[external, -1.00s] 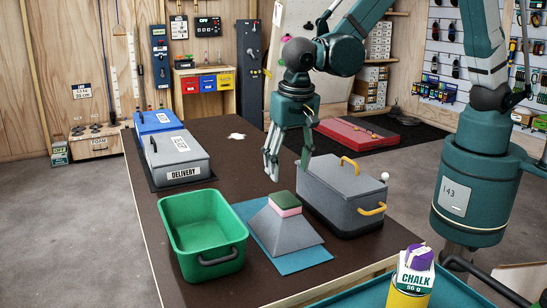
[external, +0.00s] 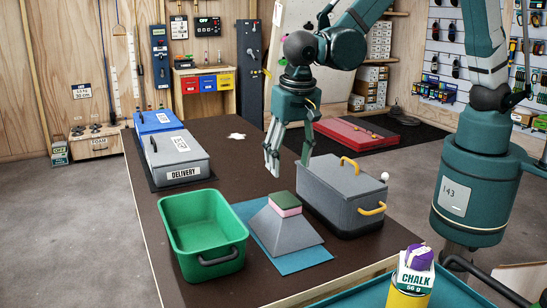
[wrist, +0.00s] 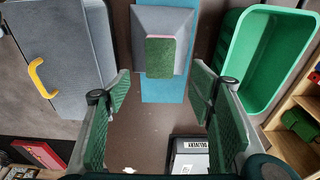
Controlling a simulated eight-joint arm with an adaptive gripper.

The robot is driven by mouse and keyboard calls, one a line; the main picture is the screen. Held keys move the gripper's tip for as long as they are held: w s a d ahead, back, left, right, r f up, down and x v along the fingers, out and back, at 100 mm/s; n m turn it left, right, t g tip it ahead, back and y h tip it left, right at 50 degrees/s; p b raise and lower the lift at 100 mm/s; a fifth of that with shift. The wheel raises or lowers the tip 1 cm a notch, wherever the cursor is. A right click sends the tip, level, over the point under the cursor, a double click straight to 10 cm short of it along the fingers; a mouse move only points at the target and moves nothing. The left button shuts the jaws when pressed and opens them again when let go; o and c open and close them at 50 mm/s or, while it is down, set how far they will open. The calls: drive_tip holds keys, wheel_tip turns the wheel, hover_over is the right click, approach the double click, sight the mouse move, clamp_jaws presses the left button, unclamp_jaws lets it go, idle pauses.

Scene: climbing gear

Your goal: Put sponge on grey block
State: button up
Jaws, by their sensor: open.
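The sponge (external: 284,203), with a green top and a pink lower layer, lies on the flat top of the grey block (external: 282,231), which has sloping sides and stands on a blue mat (external: 300,262). In the wrist view the green face of the sponge (wrist: 160,57) shows on the grey block (wrist: 143,18). My gripper (external: 288,166) is open and empty, above and behind the sponge, apart from it. In the wrist view the fingers (wrist: 163,105) are spread wide with nothing between them.
A green bin (external: 205,237) stands left of the block and a grey box with yellow handles (external: 343,195) right of it. A grey delivery box (external: 177,158) and a blue box (external: 158,122) stand farther back. The dark table (external: 225,150) has free room behind the block.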

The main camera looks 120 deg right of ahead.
drive_tip(key=s+a+r+n+t, duration=0.2)
drive_tip(key=s+a+r+n, duration=0.15)
drive_tip(key=s+r, duration=0.35)
drive_tip(key=s+a+r+n+t, duration=0.1)
drive_tip(key=s+a+r+n, duration=0.2)
drive_tip(key=s+r+n, duration=0.45)
drive_tip(key=s+a+r+n+t+y, duration=0.1)
drive_tip(key=s+a+r+n+t, duration=0.1)
drive_tip(key=s, duration=0.5)
drive_tip(key=s+a+r+n+t, duration=0.2)
drive_tip(key=s+a+r+n, duration=0.1)
drive_tip(key=s, duration=0.5)
drive_tip(key=shift+a+n+y, duration=0.15)
drive_tip(key=shift+n+y, duration=0.25)
drive_tip(key=shift+n, duration=0.5)
wheel_tip(320, 180, down, 8)
drive_tip(key=b, duration=0.8)
drive_tip(key=shift+f, duration=0.15)
